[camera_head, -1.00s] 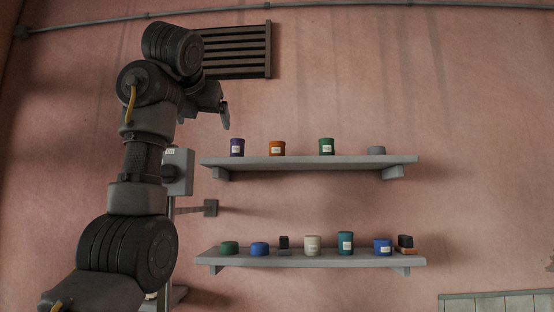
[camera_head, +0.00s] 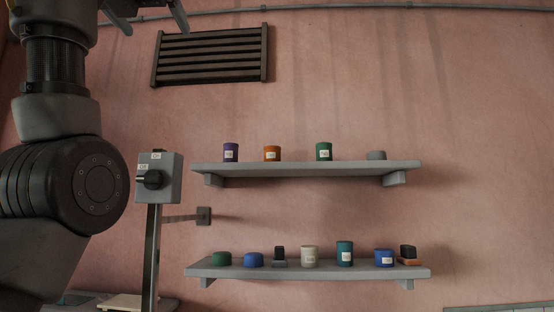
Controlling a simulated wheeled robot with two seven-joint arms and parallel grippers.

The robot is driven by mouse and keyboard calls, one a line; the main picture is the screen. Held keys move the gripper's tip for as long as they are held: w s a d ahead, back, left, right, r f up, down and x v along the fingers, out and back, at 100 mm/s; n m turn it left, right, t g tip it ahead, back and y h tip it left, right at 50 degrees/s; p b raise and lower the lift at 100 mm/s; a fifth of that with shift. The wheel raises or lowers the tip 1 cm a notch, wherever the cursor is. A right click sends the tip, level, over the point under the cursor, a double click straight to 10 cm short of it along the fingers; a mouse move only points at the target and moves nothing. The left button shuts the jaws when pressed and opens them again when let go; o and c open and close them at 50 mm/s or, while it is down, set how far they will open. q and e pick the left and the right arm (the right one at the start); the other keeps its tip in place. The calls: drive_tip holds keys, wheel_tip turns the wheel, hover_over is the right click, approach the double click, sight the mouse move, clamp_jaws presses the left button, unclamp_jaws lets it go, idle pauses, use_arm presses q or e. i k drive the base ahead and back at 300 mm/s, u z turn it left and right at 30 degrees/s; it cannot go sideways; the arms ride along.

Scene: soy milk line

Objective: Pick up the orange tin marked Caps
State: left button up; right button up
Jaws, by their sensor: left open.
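The label is too small to read. My left gripper (camera_head: 150,24) is at the top left of the view, with its two fingers apart and nothing between them. It is above and to the left of the orange tin in the picture, well apart from it. The top of the gripper is cut off by the frame edge. My right gripper is out of view.
A low grey object (camera_head: 376,155) sits at the upper shelf's right. The lower shelf (camera_head: 310,272) holds several tins and small items. A switch box (camera_head: 160,178) on a post stands left of the shelves. A dark slatted vent (camera_head: 212,55) is on the wall above.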

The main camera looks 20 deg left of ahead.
sight(271, 152)
drive_tip(key=i, duration=1.85)
